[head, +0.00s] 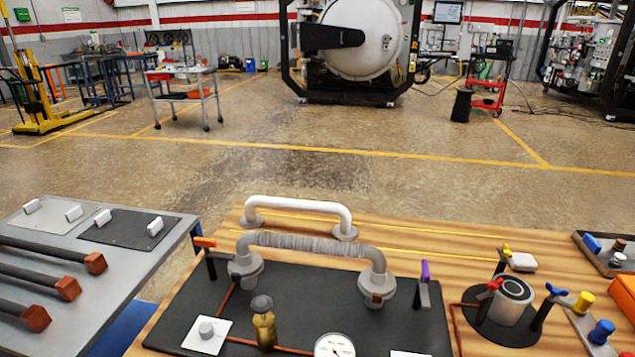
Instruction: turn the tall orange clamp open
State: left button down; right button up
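The tall orange clamp is a dark upright post with an orange lever (204,242) on top, at the left end of the wooden bench in the head view. Its lever lies nearly level and points left. The post stands beside the left flange of a ribbed grey hose (310,246). A similar dark post with a purple lever (425,270) stands beside the hose's right flange; that lever looks upright. Neither of my grippers shows in the head view.
A white arched pipe (298,206) stands behind the hose. A brass valve (263,325) and a gauge (334,346) stand in front on the black plate (315,310). Posts with red (495,284), yellow (506,249) and blue (556,290) levers surround a metal cylinder (513,299). A grey table (110,255) stands left.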

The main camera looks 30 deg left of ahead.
aim_at(206, 243)
jog(key=u, duration=1.6)
